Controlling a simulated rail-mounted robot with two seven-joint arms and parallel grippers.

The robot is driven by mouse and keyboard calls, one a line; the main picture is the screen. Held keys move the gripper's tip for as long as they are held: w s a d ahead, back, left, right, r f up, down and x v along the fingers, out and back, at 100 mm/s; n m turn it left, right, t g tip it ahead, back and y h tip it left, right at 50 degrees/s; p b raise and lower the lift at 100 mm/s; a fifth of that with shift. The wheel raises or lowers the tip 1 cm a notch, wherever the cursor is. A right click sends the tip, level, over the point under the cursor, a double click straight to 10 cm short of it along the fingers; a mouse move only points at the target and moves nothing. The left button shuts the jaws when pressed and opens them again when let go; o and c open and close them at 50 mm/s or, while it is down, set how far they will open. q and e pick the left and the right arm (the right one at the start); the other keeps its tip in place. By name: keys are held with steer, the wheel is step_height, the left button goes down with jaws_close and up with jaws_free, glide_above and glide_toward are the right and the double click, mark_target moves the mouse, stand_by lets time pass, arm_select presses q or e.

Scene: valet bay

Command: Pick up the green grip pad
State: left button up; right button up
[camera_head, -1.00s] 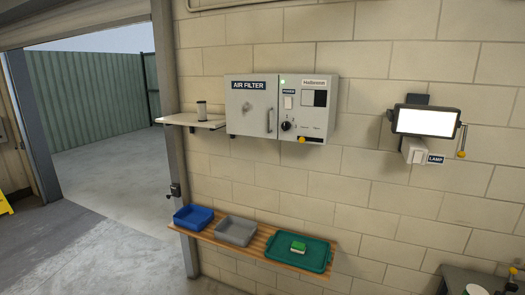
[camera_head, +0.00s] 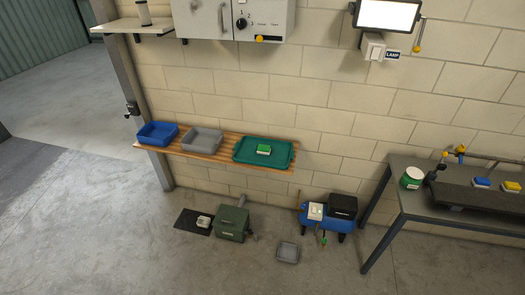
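The green grip pad (camera_head: 264,149) is a small block with a green top and a paler lower edge. It lies on the green tray (camera_head: 243,156), at about its middle. The tray rests at the right end of a slatted wooden shelf (camera_head: 223,157) on the block wall. Neither of my grippers shows in the head view.
A blue bin (camera_head: 158,134) and a grey bin (camera_head: 203,140) share the shelf. Below stand a green box (camera_head: 232,223), a blue compressor (camera_head: 326,216) and a small grey tray (camera_head: 288,252). A dark workbench (camera_head: 420,207) stands at right. Floor in front is clear.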

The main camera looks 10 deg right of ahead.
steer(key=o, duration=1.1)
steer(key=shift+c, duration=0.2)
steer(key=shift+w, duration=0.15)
